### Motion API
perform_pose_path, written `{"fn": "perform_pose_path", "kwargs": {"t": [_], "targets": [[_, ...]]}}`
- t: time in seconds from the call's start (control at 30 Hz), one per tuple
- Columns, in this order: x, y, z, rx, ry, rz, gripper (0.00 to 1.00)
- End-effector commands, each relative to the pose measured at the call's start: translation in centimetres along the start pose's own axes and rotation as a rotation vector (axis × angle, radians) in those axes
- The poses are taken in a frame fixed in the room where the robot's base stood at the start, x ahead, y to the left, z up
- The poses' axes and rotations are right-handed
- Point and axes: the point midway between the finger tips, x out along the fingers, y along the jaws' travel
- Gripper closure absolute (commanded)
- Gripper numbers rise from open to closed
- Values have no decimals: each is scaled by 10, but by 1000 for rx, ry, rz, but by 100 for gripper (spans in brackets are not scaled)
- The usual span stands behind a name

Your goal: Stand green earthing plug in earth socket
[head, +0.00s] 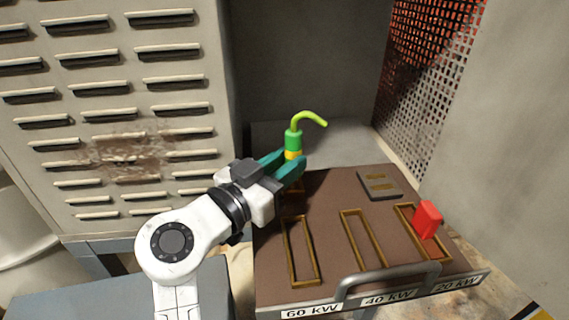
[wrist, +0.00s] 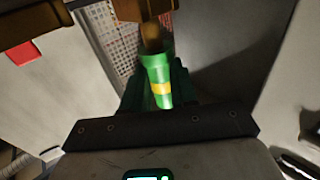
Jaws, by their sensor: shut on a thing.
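The green earthing plug (head: 293,140) has a yellow band and a curved yellow-green lead at its top. In the head view it stands about upright over the back left of the brown board. My gripper (head: 291,163) is shut on it with teal fingers, around its lower part. In the wrist view the plug (wrist: 156,68) sits between the fingers, its brass end towards a brown-gold part (wrist: 145,8) at the top edge. I cannot tell whether they touch. A little brass (head: 294,189) shows just below my fingers in the head view. I cannot identify the earth socket for sure.
The brown board (head: 335,205) has brass-framed slots labelled 60 kW, 40 kW and 20 kW. A red block (head: 427,219) stands at the 20 kW slot. A grey plate (head: 379,185) lies behind it. A handle (head: 386,277) crosses the front. A louvred cabinet (head: 120,110) stands left.

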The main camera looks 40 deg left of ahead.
Motion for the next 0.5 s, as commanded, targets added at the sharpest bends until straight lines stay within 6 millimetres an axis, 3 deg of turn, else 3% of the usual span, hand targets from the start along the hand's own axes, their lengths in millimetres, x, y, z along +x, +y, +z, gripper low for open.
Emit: {"fn": "perform_pose_path", "kwargs": {"t": [0.5], "targets": [[-1,0,10,1,1,-1,100]]}}
